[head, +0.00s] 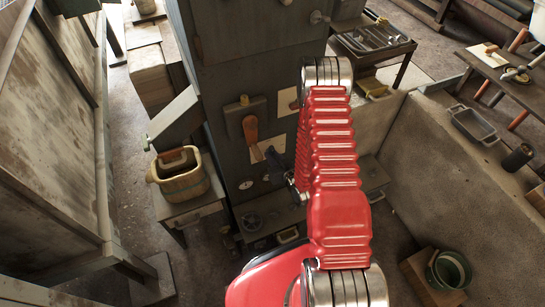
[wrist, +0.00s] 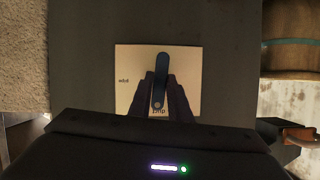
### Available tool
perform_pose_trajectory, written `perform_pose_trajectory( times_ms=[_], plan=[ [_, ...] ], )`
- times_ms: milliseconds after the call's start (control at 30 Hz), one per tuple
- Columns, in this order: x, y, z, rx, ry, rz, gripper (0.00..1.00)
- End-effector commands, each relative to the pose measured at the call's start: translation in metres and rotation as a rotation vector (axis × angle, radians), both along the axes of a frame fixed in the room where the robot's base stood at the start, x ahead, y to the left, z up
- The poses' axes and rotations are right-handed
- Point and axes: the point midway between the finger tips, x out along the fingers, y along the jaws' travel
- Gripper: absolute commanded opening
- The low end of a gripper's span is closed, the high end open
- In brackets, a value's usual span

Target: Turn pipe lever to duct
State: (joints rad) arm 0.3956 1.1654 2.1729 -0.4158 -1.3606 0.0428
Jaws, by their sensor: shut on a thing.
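A dark blue lever (wrist: 161,68) lies over a pale square plate (wrist: 126,62) on a dark grey panel. My gripper (wrist: 158,100) is shut on the lever, with one dark finger on each side of it. The lever runs nearly straight down the wrist view, and its lower end is at a label by the plate's bottom edge. Another small label at the plate's left edge is hard to read. In the head view the plate (head: 258,153) shows beside my gripper (head: 277,160), which hides most of the lever.
An orange-handled lever (head: 250,130) is on the same cabinet (head: 225,80), up and left of the plate. A wooden bucket (head: 180,185) stands on a stand at left. A low wall (head: 440,150) and a tool table (head: 500,75) are at right.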

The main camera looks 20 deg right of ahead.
Motion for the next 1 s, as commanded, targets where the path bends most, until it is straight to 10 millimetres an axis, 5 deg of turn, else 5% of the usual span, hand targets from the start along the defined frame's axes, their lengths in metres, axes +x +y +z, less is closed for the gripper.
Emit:
perform_pose_trajectory(
  times_ms=[767, 800, 1000],
  plan=[
    [-0.0029, 0.0006, -0.0031, -0.133, 0.011, -0.003, 0.0],
    [-0.0028, 0.0007, -0.003, -0.132, 0.01, -0.003, 0.2],
    [-0.0014, 0.0008, -0.0016, -0.133, 0.006, -0.002, 0.34]
  ],
)
